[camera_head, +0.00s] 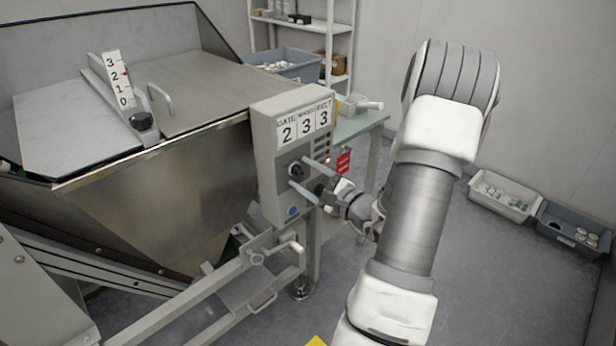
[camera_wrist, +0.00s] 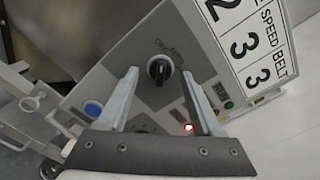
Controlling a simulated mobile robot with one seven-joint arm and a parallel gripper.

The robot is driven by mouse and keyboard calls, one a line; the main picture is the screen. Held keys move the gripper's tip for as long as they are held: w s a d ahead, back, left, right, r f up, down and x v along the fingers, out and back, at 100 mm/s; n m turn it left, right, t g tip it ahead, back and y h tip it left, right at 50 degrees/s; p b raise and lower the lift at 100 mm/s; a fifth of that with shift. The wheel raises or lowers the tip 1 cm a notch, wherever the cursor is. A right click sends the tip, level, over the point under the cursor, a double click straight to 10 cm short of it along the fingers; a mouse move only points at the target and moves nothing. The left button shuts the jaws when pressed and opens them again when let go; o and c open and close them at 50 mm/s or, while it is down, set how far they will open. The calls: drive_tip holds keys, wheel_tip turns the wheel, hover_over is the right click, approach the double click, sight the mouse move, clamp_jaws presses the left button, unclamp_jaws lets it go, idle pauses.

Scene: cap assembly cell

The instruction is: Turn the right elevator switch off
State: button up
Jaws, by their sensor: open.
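A grey control box (camera_head: 262,150) stands right of the steel hopper. A black rotary switch (camera_head: 296,170) sits on its front face; it also shows in the wrist view (camera_wrist: 159,68), with small lettering around it that I cannot read surely. My gripper (camera_head: 297,172) is open, its two fingers pointing at the panel on either side of the switch. In the wrist view the fingertips (camera_wrist: 159,74) flank the knob with a gap on each side. I cannot tell whether they touch the panel. A red light (camera_wrist: 188,127) glows near the right finger. No elevator label is readable.
A blue button (camera_head: 292,210) is low on the panel, below the switch. A number plate reading 2 3 3 (camera_head: 304,125) is above it. The hopper (camera_head: 170,200) and a rail with a handle (camera_head: 290,247) are to the left and below. Bins (camera_head: 505,203) lie on the floor at right.

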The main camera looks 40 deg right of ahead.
drive_tip(key=s+d+p, duration=0.1)
drive_tip(key=s+p, duration=0.1)
drive_tip(key=s, duration=1.5)
drive_tip(key=shift+s+d+p, duration=0.15)
drive_tip(key=shift+s+p, duration=0.05)
drive_tip(key=shift+p, duration=0.1)
